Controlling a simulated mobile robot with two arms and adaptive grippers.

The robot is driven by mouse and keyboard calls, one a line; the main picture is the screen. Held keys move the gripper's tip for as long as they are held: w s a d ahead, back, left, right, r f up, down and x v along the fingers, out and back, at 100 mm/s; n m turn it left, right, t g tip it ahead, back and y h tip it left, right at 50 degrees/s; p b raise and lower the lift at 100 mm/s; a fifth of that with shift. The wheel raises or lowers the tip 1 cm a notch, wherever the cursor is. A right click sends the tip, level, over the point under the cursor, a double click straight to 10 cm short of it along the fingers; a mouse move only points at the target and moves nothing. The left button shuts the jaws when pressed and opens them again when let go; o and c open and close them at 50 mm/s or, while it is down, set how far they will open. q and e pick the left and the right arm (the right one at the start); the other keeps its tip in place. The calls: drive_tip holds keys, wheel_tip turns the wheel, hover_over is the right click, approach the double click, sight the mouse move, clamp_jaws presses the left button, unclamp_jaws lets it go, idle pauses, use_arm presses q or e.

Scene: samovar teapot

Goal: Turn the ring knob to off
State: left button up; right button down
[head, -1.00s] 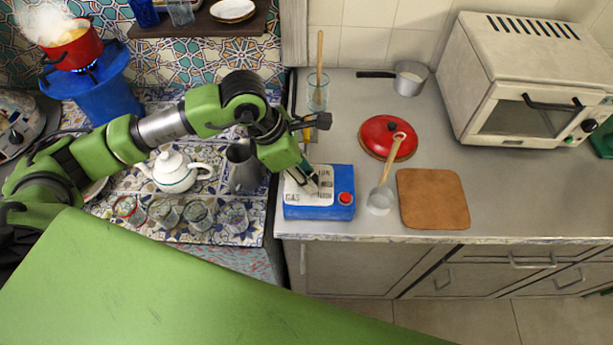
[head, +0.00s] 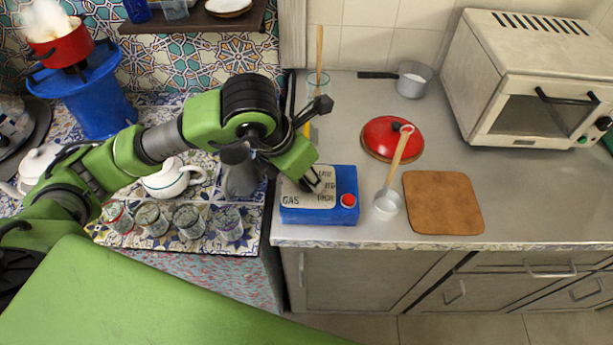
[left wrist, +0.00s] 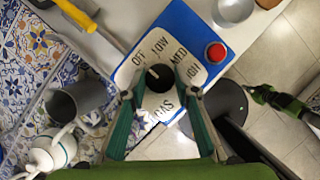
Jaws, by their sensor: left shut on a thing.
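The blue gas box (head: 318,213) sits on the grey counter, with a white panel lettered OFF, LOW, MED, HIGH and GAS. The left wrist view shows its black ring knob (left wrist: 160,78); a pale mark on the knob points up-left toward OFF. My left gripper (left wrist: 160,98) is shut on the knob, one finger on each side. In the head view my left gripper (head: 318,182) hides the knob. The red pot (head: 62,46) steams on a burner on a blue stand (head: 95,100); no flame shows under it. My right gripper (left wrist: 262,95) appears small at the wrist view's right.
A red button (head: 348,200) is on the box's right. A ladle (head: 388,203), a red lid (head: 386,137) and a brown board (head: 442,203) lie to the right. A grey pitcher (head: 240,175), white teapot (head: 172,180) and several glasses stand to the left.

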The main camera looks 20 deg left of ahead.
idle(0.3)
use_arm(q)
drive_tip(key=o, duration=1.1)
drive_tip(key=shift+r, duration=0.1)
drive_tip(key=v, duration=1.2)
